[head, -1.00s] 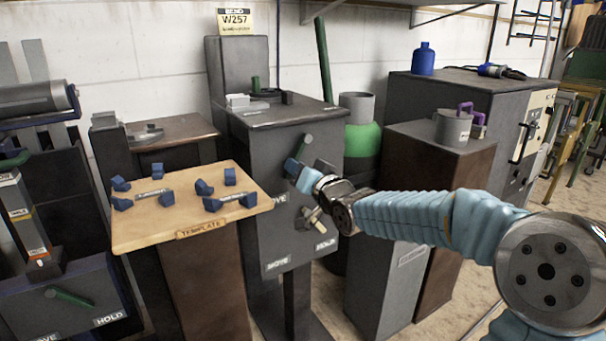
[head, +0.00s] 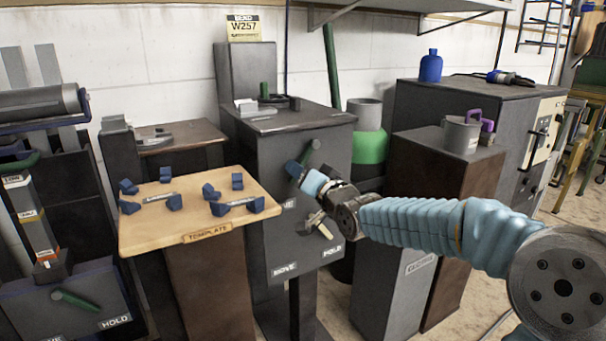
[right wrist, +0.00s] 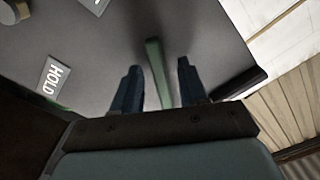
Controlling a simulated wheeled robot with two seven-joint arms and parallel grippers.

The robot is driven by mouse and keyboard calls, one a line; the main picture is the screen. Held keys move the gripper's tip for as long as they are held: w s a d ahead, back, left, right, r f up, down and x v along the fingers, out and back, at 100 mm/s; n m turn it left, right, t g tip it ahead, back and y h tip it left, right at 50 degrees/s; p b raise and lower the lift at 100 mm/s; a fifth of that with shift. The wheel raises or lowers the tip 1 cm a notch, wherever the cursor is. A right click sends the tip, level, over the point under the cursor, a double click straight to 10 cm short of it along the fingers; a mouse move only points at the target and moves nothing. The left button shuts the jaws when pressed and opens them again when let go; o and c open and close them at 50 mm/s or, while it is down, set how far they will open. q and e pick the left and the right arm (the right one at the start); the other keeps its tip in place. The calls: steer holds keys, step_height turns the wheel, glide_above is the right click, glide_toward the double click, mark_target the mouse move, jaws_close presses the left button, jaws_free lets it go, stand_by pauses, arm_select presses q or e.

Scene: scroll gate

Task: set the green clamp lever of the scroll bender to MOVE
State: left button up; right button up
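The scroll bender (head: 300,125) is the grey cabinet at the middle of the head view, below the BEND W257 sign. Its green clamp lever (head: 311,151) sits on the front face, leaning up to the right. A MOVE label (head: 289,203) is partly visible below it. My right gripper (head: 293,169) is at the lever. In the right wrist view the green lever (right wrist: 156,70) stands between the two blue fingers of my right gripper (right wrist: 157,85), with gaps on both sides; the gripper is open. A HOLD label (right wrist: 55,78) shows at left. My left gripper is not in view.
A tan lever (head: 318,222) sits lower on the same face, with MOVE (head: 285,269) and HOLD (head: 332,250) labels. A wooden template board (head: 150,243) with blue blocks stands at left. Another machine with a green lever (head: 76,300) is at far left.

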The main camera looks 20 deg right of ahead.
steer(key=s+d, duration=0.1)
steer(key=s, duration=1.2)
steer(key=shift+s, duration=0.4)
steer(key=w+a+f+n+g+y+p, duration=0.1)
steer(key=w+a+f+g+p, duration=0.25)
steer(key=f, duration=0.95)
steer(key=a+f+n+g+y+p, duration=0.1)
steer(key=a+f+g+p, duration=0.35)
steer(key=f, duration=0.95)
steer(key=s+a+f+n+g+p, duration=0.1)
steer(key=s+a+f+g, duration=0.3)
steer(key=s+f, duration=0.5)
steer(key=s+a+f+n+g+p, duration=0.1)
steer(key=s+a+f+g, duration=0.4)
steer(key=s+a+f, duration=0.2)
steer(key=s+f, duration=0.2)
steer(key=s, duration=0.1)
steer(key=shift+s+f+n+y, duration=0.15)
steer(key=shift+f+n+y, duration=0.15)
steer(key=shift+f+y, duration=0.1)
